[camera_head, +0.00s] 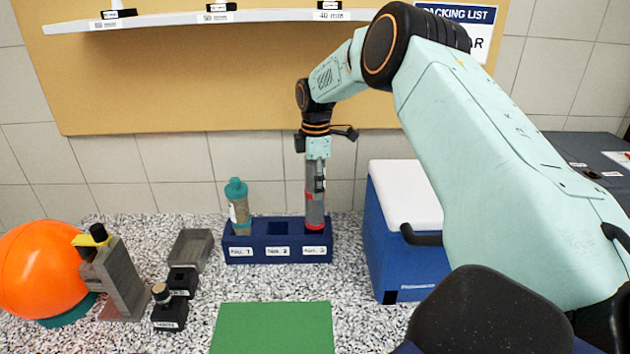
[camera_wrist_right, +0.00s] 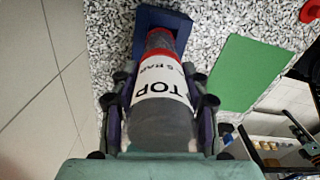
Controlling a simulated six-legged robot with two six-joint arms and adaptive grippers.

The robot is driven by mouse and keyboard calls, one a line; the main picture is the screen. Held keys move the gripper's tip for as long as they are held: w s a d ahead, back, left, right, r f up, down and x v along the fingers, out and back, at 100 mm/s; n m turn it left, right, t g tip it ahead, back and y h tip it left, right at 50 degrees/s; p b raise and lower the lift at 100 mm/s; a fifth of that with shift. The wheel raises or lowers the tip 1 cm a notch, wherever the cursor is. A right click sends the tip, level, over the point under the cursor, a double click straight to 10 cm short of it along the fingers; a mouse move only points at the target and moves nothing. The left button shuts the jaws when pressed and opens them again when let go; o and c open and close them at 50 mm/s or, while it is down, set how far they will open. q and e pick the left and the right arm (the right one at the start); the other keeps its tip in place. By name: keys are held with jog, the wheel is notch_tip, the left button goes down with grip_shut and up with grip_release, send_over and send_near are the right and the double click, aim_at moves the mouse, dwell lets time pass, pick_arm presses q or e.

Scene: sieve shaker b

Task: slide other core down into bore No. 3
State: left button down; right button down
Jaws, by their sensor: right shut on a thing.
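My right gripper (camera_head: 316,178) points down above the right end of the blue rack (camera_head: 278,240). It is shut on a grey core (camera_head: 315,212) with a red band low on it. In the right wrist view the core (camera_wrist_right: 163,100) shows a white label reading TOP between the fingers. The core is upright, its lower end at bore No. 3; how deep it sits inside is hard to tell. Another core (camera_head: 239,210), with a teal cap, stands in bore No. 1, leaning slightly. Bore No. 2 (camera_head: 278,225) looks empty. My left gripper is out of view.
A blue cooler with a white lid (camera_head: 405,205) stands close right of the rack. A green mat (camera_head: 272,328) lies in front. A shelf (camera_head: 210,18) hangs above.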

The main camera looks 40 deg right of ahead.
jog(key=shift+w+a+r, duration=0.1)
jog(key=shift+a, duration=0.3)
jog(key=shift+s+d+f, duration=0.2)
jog(key=shift+d+f, duration=0.05)
jog(key=shift+f, duration=0.2)
jog(key=c, duration=1)
grip_release()
jog(key=shift+a, duration=0.15)
jog(key=o, duration=0.3)
jog(key=shift+w+f, duration=0.2)
jog(key=shift+o, duration=0.2)
jog(key=r, duration=0.5)
jog(key=r+b, duration=0.1)
jog(key=r, duration=0.2)
jog(key=shift+s+d+r, duration=0.2)
jog(key=shift+s+r, duration=0.05)
jog(key=shift+r, duration=0.2)
jog(key=shift+w+a, duration=0.1)
